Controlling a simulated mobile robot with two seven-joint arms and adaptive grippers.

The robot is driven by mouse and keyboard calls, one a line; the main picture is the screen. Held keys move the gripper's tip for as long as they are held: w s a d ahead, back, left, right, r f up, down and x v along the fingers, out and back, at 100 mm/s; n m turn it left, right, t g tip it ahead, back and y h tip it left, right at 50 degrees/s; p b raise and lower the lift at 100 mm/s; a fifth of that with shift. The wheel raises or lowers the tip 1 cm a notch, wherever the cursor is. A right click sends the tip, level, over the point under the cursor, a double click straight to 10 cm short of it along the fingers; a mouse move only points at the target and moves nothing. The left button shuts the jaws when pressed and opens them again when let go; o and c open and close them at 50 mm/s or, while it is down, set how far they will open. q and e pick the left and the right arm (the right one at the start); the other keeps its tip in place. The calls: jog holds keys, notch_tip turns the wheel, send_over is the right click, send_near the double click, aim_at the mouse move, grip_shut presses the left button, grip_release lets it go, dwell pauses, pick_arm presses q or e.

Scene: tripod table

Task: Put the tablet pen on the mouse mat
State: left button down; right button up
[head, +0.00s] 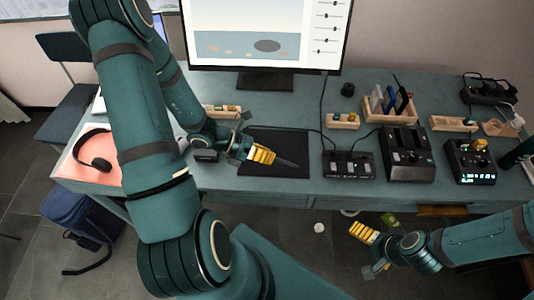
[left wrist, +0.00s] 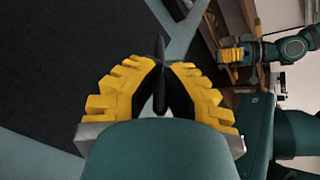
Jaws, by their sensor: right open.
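The dark tablet pen (head: 288,163) is between the yellow fingers of my left gripper (head: 264,155), which is shut on it. In the left wrist view the pen (left wrist: 160,88) sticks out past the fingertips of the left gripper (left wrist: 160,80). The black mouse mat (head: 290,142) lies on the desk below the monitor, and the gripper and pen are over it. The mat (left wrist: 60,60) fills the left of the left wrist view. I cannot tell whether the pen touches it. My right gripper (head: 366,250) is open and empty in front of the desk, below its edge.
Control boxes (head: 349,165) and a black dock (head: 405,152) stand right of the mat. Wooden trays (head: 343,121) lie behind. Headphones (head: 97,150) rest on a salmon pad at the left. The monitor stand (head: 265,80) is behind the mat.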

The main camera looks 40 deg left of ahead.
pick_arm(q)
jog(key=shift+f, duration=0.15)
pick_arm(e)
jog(key=shift+f, duration=0.1)
pick_arm(q)
jog(key=c, duration=0.7)
grip_release()
dwell(0.3)
jog(key=shift+r+p, duration=1.45)
jog(key=shift+r, duration=0.2)
jog(key=shift+r+p, duration=2.55)
jog(key=shift+r, duration=0.35)
pick_arm(e)
notch_tip(320, 180, up, 8)
jog(key=w, duration=0.2)
jog(key=shift+d+t, duration=0.15)
jog(key=shift+t, duration=0.15)
